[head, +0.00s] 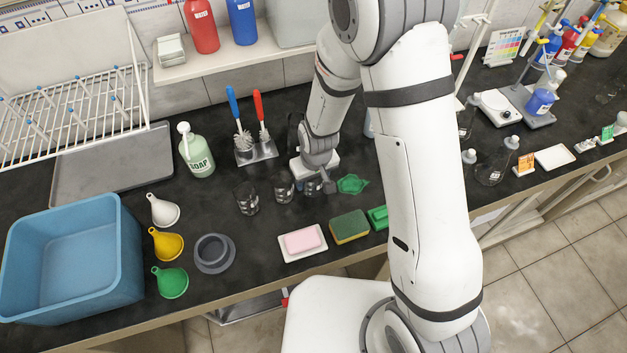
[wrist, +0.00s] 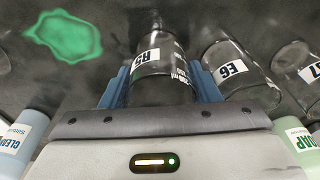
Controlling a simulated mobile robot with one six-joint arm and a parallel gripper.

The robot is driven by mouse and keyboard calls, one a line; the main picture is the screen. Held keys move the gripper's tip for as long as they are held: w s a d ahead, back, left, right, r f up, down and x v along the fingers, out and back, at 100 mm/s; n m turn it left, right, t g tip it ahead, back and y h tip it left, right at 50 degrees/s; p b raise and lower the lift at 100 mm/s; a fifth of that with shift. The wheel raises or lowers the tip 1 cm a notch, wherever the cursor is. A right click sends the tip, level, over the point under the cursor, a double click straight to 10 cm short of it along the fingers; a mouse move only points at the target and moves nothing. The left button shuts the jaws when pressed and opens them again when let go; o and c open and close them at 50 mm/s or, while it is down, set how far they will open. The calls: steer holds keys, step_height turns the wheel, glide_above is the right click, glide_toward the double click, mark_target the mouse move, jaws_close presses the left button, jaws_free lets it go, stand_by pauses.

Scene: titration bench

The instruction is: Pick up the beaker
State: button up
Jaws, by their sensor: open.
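Three clear glass beakers stand in a row on the dark bench: a left one (head: 246,199), a middle one (head: 284,187) and a right one (head: 311,185). My gripper (head: 320,184) is down at the right one, partly covering it in the head view. In the wrist view my gripper (wrist: 160,84) is open, with one blue finger on each side of a labelled beaker (wrist: 160,65). I cannot tell whether the fingers touch the glass. The neighbouring beakers, one near (wrist: 232,70) and one farther right (wrist: 297,72), lie beside the right finger.
A green spill-like patch (head: 352,184) lies just right of my gripper. A pink sponge on a white dish (head: 303,242) and a green-yellow sponge (head: 349,227) lie in front. A brush holder (head: 256,152) stands behind; a soap bottle (head: 196,152) stands left.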

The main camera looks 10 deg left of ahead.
steer(key=shift+c, duration=0.2)
steer(key=c, duration=0.6)
steer(key=shift+r, duration=0.1)
step_height(320, 180, up, 10)
steer(key=b, duration=0.1)
steer(key=shift+b, duration=0.35)
